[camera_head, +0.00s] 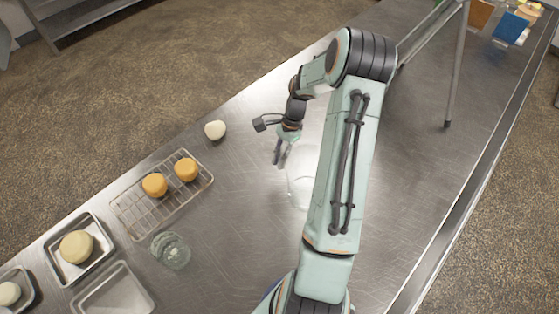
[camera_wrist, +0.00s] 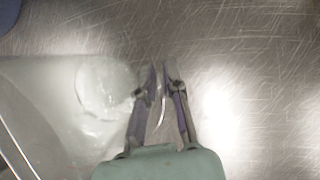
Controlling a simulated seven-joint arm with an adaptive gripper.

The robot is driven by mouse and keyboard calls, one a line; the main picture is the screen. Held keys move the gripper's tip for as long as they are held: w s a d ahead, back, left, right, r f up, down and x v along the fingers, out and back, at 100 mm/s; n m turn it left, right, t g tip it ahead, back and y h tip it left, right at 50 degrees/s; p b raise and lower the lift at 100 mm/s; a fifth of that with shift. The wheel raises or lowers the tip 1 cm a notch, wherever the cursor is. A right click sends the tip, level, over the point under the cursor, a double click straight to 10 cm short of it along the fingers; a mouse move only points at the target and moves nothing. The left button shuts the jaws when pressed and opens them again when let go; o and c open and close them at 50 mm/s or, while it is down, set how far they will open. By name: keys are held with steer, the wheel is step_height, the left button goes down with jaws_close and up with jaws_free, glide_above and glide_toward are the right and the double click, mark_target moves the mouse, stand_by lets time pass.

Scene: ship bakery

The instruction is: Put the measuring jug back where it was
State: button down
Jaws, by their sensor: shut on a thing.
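A clear measuring jug (camera_head: 299,190) shows faintly in the head view beside my gripper (camera_head: 281,160), partly hidden behind my arm. In the wrist view the clear jug (camera_wrist: 62,95) fills the left side, with a round whitish end facing the camera. My gripper (camera_wrist: 160,72) is shut on a thin, curved clear edge of the jug between its fingertips. Glare and transparency blur the jug's outline, and I cannot tell whether it touches the counter.
A wire rack (camera_head: 127,217) with two orange-brown rounds stands to the left. A clear glass vessel (camera_head: 170,251) is in front of it, near metal trays (camera_head: 113,291). A pale round (camera_head: 215,130) lies by the far edge. A metal-legged stand (camera_head: 455,75) is at right.

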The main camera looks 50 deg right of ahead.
steer(key=shift+f, duration=0.65)
steer(key=shift+f, duration=0.2)
steer(key=c, duration=1.2)
jaws_free()
steer(key=shift+r, duration=0.1)
